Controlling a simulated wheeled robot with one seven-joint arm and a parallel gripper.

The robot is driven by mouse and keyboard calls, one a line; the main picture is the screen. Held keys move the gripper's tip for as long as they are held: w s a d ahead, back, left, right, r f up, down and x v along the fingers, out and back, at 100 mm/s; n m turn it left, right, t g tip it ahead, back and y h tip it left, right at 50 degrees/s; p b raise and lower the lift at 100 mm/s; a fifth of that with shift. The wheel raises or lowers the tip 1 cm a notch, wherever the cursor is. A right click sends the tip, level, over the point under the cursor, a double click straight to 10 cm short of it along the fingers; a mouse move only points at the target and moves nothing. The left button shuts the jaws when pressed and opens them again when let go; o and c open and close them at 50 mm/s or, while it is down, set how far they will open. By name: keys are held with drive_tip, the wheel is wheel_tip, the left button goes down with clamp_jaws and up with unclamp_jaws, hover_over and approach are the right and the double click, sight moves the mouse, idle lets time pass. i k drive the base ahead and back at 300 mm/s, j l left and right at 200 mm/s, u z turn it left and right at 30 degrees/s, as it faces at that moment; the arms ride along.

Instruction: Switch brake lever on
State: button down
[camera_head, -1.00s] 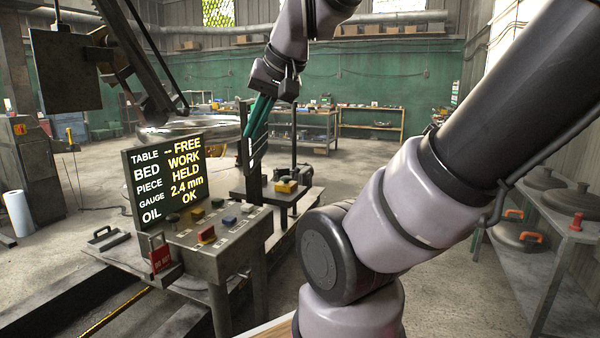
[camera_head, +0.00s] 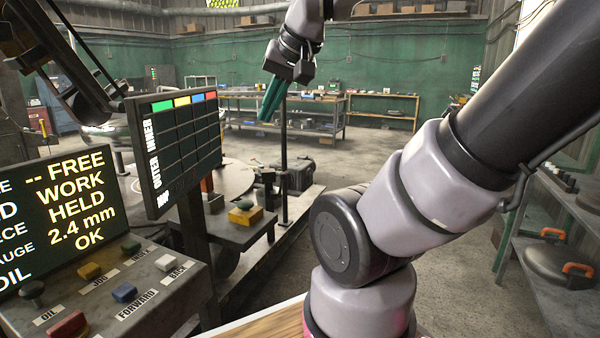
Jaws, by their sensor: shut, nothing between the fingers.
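My gripper (camera_head: 272,98) has green fingers, pointing down and shut with nothing between them. It hangs in the upper middle of the head view, above and beyond the boards, apart from everything. I cannot single out a part marked as the brake lever. A small red-orange upright piece (camera_head: 207,185) shows beside the dark board's post, and I cannot tell whether it is a lever. A yellow-topped box (camera_head: 245,212) sits on a grey shelf of the machine. The text screen (camera_head: 60,215) at left reads FREE, WORK, HELD, 2.4 mm and OK.
The button console (camera_head: 150,290) stands close at front left, with red, yellow, blue and white buttons. A dark board (camera_head: 178,145) with coloured headings rises behind it. The floor between the machine and that shelf is clear.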

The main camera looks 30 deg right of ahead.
sight(282, 175)
drive_tip(key=i+l, duration=0.2)
drive_tip(key=l, duration=0.2)
drive_tip(key=i+l, duration=0.2)
drive_tip(key=l, duration=0.15)
drive_tip(key=i+l, duration=0.2)
drive_tip(key=l, duration=0.2)
drive_tip(key=i+l, duration=0.2)
drive_tip(key=l, duration=0.2)
drive_tip(key=i+l, duration=0.45)
drive_tip(key=l, duration=0.3)
